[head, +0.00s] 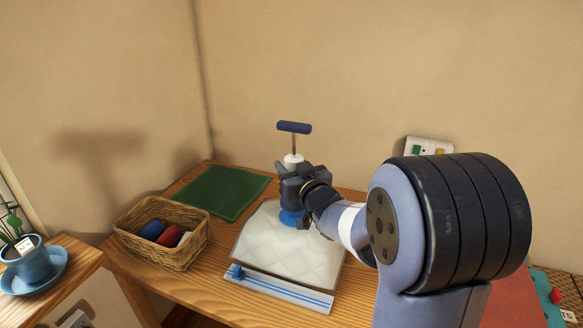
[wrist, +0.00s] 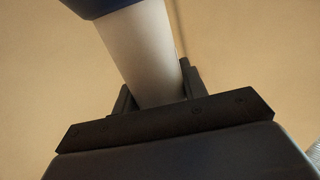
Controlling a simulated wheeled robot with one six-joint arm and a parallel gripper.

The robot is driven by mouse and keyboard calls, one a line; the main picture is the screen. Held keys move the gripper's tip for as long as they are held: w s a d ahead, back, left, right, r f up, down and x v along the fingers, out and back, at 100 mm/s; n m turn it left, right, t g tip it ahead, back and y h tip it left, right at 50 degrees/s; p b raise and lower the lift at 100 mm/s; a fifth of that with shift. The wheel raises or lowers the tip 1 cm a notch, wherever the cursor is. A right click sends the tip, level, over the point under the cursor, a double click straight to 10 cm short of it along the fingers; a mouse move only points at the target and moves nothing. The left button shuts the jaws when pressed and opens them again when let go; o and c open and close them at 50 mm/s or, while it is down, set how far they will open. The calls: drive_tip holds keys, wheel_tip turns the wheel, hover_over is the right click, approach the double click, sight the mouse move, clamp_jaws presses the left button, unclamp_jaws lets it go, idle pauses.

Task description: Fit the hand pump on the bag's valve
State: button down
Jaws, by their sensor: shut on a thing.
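The hand pump (head: 293,160) has a blue T-handle on a thin rod, a white barrel and a blue foot. My gripper (head: 290,188) is shut around its barrel and holds it upright over the bag. In the wrist view my gripper (wrist: 158,95) has its dark jaws on both sides of the white barrel of the hand pump (wrist: 140,50). The bag (head: 285,258) is pale, quilted and puffed, and lies on the wooden table. The blue foot is at the bag's far part. The valve is hidden, so I cannot tell whether the foot touches it.
A blue-and-white sealing strip (head: 280,290) lies along the bag's near edge. A wicker basket (head: 160,252) with rolled cloths stands at left. A green mat (head: 222,191) lies behind. A potted plant (head: 30,262) stands on another surface. A wall socket (head: 428,150) is at right.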

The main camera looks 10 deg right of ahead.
drive_tip(key=shift+f+b, duration=1.8)
drive_tip(key=shift+b, duration=0.3)
idle(1.6)
drive_tip(key=c, duration=1.1)
unclamp_jaws()
drive_tip(key=o, duration=0.4)
drive_tip(key=shift+c, duration=0.2)
drive_tip(key=shift+f, duration=0.15)
drive_tip(key=s+d, duration=0.2)
drive_tip(key=s, duration=0.8)
drive_tip(key=shift+s+b, duration=0.3)
drive_tip(key=shift+s, duration=0.05)
